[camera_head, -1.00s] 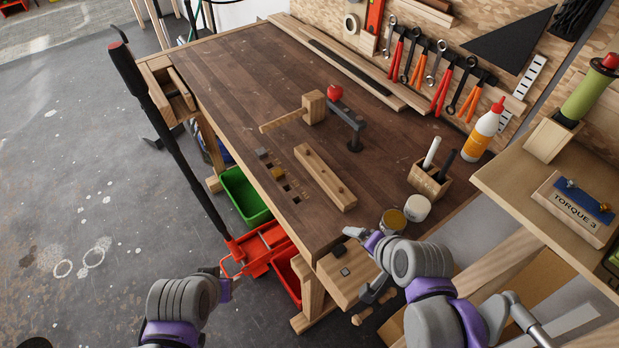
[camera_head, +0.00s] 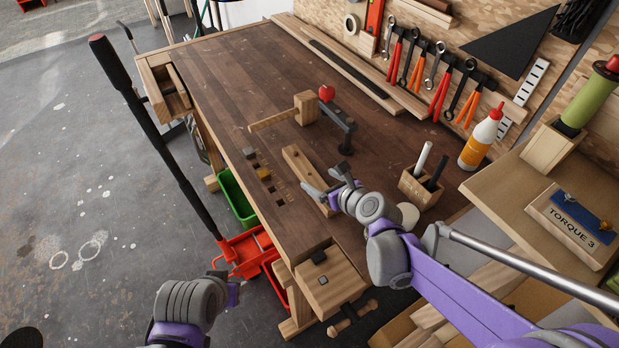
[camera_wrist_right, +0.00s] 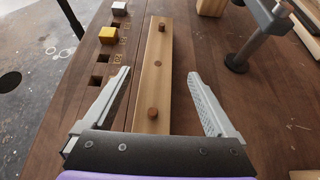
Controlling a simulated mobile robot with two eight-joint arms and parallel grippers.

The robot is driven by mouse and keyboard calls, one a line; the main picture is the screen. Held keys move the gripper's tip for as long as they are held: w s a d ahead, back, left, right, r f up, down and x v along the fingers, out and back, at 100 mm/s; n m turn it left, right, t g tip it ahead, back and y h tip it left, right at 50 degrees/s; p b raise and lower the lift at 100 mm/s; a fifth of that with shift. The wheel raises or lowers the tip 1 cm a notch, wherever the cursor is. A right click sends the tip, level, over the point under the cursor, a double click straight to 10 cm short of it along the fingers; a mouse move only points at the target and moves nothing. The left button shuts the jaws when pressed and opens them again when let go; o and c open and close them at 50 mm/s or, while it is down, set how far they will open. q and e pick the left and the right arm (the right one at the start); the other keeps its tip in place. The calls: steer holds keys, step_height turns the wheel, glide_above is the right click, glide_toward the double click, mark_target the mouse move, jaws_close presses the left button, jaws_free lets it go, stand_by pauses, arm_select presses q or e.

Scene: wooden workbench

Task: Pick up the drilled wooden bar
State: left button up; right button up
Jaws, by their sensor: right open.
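The drilled wooden bar (camera_head: 297,162) lies flat on the dark workbench, its near end partly hidden by my right gripper (camera_head: 322,184). In the right wrist view the bar (camera_wrist_right: 154,85) runs lengthwise between the open fingers of the right gripper (camera_wrist_right: 159,74). A finger is on each side, with a gap to the bar. Two dark round plugs or pegs and a hole show along its top. My left gripper (camera_head: 230,285) is low at the left, beyond the bench's front edge and away from the bar; its jaws are too small to read.
A wooden mallet (camera_head: 305,107) and a dark clamp with a red knob (camera_head: 326,93) are beyond the bar. Small blocks and square holes (camera_head: 263,173) lie left of it. A pen holder (camera_head: 421,188) and glue bottle (camera_head: 481,140) stand right. The bench's far left is clear.

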mark_target(312, 177)
steer(key=x, duration=0.4)
steer(key=shift+w+a+f, duration=0.15)
steer(key=shift+a+f, duration=0.15)
steer(key=shift+f, duration=0.05)
jaws_close()
